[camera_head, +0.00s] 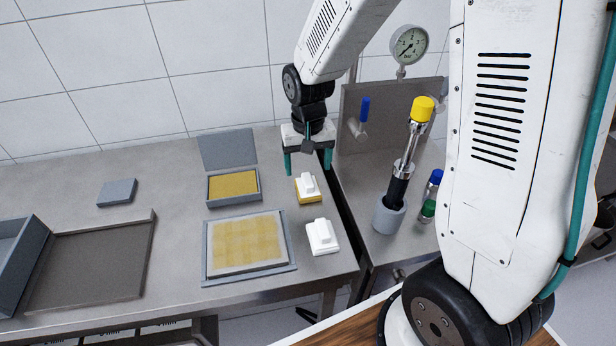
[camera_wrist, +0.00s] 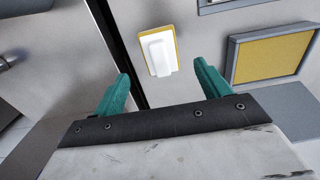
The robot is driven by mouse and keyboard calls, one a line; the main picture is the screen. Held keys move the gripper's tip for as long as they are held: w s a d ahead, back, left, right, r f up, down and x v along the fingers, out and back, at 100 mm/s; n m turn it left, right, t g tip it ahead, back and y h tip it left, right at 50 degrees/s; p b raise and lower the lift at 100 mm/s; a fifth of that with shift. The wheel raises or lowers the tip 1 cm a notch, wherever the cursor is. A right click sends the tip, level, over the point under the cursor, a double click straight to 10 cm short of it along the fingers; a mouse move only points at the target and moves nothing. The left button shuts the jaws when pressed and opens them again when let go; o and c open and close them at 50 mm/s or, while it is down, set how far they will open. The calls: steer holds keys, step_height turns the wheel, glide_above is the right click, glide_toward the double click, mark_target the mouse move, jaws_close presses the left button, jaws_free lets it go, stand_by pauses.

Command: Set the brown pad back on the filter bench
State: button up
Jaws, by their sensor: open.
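The pad with a yellow-brown base and a white grip block (camera_head: 308,187) lies on the steel bench (camera_head: 150,190), near its right edge. No darker brown pad shows, so I take this as the brown one. It also shows in the wrist view (camera_wrist: 158,52), beyond and between my fingertips. My gripper (camera_head: 308,164) is open and empty, pointing down above the bench just behind the pad. Its teal fingers show in the wrist view (camera_wrist: 161,76), apart from the pad.
An all-white pad (camera_head: 321,237) lies in front of the yellow-brown one. An open grey box with a yellow filling (camera_head: 233,201) and a framed yellow sheet (camera_head: 247,243) lie left. A gap separates the bench from a right-hand counter with a grey cup (camera_head: 388,217) holding a yellow-topped tool.

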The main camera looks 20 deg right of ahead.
mark_target(308, 180)
steer(key=s+d+r+n, duration=0.1)
steer(key=s+r, duration=0.4)
steer(key=r, duration=0.3)
steer(key=s+d+r, duration=0.1)
steer(key=s+r, duration=0.5)
steer(key=r, duration=0.1)
steer(key=s+d+r+n+t, duration=0.1)
steer(key=s+r, duration=0.3)
steer(key=s, duration=0.9)
steer(key=shift+r, duration=0.15)
steer(key=shift+c, duration=0.4)
